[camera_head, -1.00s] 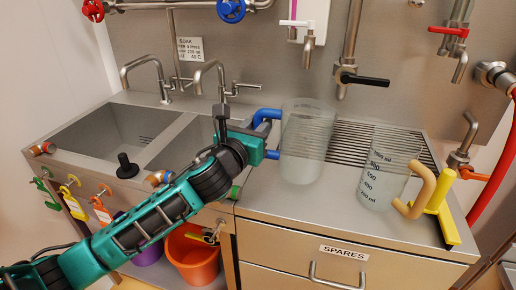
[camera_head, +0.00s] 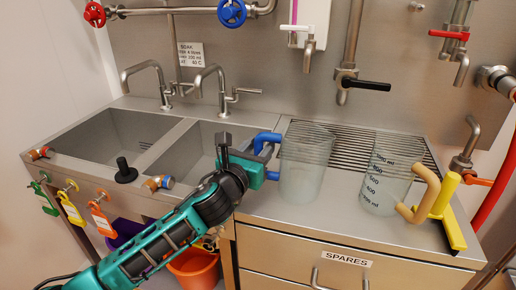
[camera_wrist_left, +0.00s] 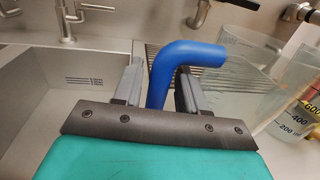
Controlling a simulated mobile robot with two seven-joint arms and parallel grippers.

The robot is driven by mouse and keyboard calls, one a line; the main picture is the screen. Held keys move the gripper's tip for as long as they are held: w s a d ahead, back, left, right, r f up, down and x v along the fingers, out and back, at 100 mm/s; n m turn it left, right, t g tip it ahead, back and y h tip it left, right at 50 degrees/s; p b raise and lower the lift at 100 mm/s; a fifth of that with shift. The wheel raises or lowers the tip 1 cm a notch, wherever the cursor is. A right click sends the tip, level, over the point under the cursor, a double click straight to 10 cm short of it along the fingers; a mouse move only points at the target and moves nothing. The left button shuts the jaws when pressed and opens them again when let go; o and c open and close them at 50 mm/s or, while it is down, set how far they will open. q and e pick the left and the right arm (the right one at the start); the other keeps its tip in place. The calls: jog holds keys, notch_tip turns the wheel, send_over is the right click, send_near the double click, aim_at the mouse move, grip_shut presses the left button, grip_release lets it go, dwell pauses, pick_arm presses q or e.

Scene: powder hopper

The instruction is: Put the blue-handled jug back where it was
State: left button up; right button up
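The blue-handled jug (camera_head: 305,170) is clear and upright at the left end of the ribbed drainboard. I cannot tell whether its base touches the counter. Its blue handle (camera_head: 265,141) points left toward the sinks. My left gripper (camera_head: 268,163) is at that handle, with its fingers on both sides. In the left wrist view, the fingers (camera_wrist_left: 160,90) close on the blue handle (camera_wrist_left: 190,52), and the clear jug body (camera_wrist_left: 240,85) is behind it to the right. My right gripper is not in view.
A second clear jug with a tan handle (camera_head: 418,195) stands right of it, beside a yellow tool (camera_head: 447,215). Two sinks (camera_head: 110,137) lie left, with a black plug (camera_head: 125,172) on the front ledge. Taps (camera_head: 350,80) hang above. Counter between the jugs is clear.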

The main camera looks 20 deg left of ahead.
pick_arm(q)
jog(key=shift+o, duration=1)
jog(key=shift+r, duration=0.3)
jog(key=s+a, duration=0.1)
jog(key=s, duration=1.1)
jog(key=shift+a+f, duration=0.1)
jog(key=shift+f, duration=0.05)
